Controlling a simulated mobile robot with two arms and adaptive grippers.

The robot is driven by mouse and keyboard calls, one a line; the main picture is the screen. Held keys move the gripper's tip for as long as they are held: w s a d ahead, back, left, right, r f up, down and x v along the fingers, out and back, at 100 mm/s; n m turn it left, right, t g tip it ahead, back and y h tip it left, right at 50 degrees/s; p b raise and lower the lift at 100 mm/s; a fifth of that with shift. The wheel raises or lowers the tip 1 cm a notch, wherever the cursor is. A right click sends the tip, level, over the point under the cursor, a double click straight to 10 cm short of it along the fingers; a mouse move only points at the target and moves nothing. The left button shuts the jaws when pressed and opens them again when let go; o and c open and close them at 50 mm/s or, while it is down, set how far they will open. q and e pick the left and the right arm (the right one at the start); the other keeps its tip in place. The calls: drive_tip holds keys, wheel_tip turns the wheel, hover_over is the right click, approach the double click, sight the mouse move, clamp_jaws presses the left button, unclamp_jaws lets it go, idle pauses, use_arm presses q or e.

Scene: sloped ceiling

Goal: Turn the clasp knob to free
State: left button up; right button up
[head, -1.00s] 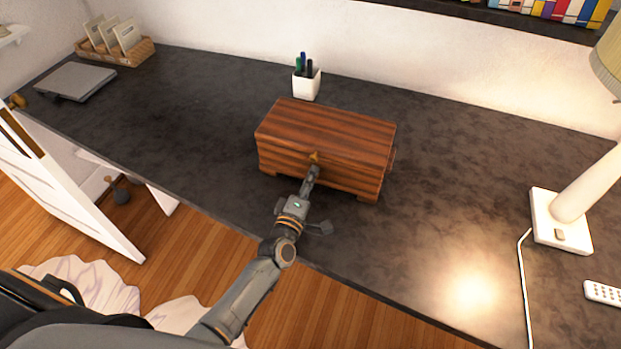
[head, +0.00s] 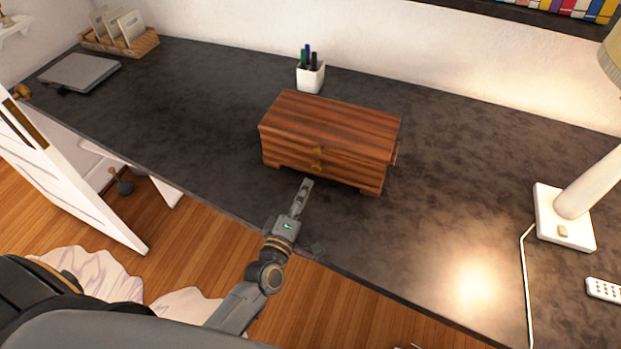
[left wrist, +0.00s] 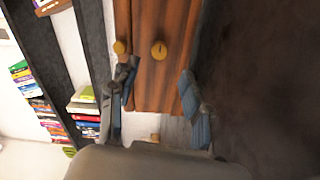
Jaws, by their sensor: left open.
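The wooden box (head: 335,125) with dark striped grain stands on the dark desktop, its lid down. A brass clasp knob (head: 317,153) is at the middle of its front face. My left gripper (head: 306,184) is just in front of the box, apart from the knob. In the left wrist view its fingers (left wrist: 158,100) are spread with nothing between them. My right gripper is out of view.
A white pen cup (head: 311,76) stands behind the box. A lamp base (head: 565,217) and a remote (head: 604,290) are at the right, a laptop (head: 80,72) and a basket (head: 120,42) at the back left. The desktop on both sides of the box is clear.

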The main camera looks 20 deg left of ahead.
use_arm(q)
drive_tip(key=shift+s+a, duration=0.1)
drive_tip(key=shift+s, duration=2.05)
